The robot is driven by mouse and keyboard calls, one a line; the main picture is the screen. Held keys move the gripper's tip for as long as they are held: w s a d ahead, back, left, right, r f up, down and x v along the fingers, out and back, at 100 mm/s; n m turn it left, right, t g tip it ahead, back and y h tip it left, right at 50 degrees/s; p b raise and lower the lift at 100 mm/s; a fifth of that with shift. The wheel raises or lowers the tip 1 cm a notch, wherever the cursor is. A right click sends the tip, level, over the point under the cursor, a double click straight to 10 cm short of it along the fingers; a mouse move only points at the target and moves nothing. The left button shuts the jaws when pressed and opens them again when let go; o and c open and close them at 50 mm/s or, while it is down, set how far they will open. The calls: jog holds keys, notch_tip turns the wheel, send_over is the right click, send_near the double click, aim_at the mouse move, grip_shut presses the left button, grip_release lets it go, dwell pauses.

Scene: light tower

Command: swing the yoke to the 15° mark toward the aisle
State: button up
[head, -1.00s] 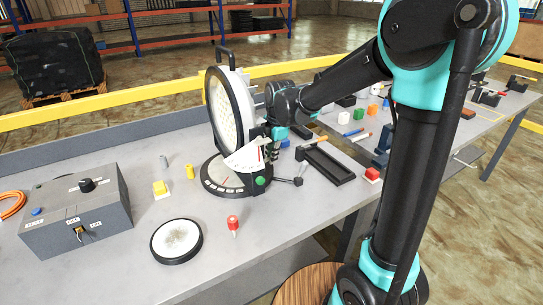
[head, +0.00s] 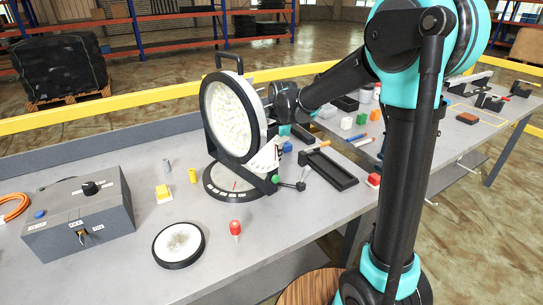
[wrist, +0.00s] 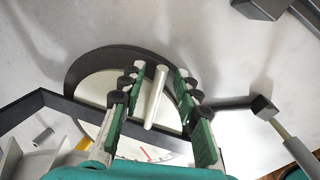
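The round lamp (head: 229,117) stands upright in its black yoke (head: 262,183) on a round base with a dial (head: 222,184). Its pale face points toward the front left. A red line shows on the dial, but its degree marks are too small to read. In the head view my gripper is mostly hidden behind the lamp. In the wrist view my gripper (wrist: 157,100) is open, its green-padded fingers on either side of a pale rod (wrist: 155,97), with gaps showing.
A grey control box (head: 78,218) stands at the left. A loose round disc (head: 179,244), a red-topped peg (head: 235,228) and a yellow block (head: 163,192) lie in front of the lamp. A black tray (head: 328,169) lies right of it. A yellow rail runs behind.

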notch_tip(320, 180, up, 12)
jog(key=s+d, duration=0.1)
jog(key=d, duration=0.1)
jog(key=shift+s, duration=0.25)
jog(key=shift+f, duration=0.15)
dwell(0.4)
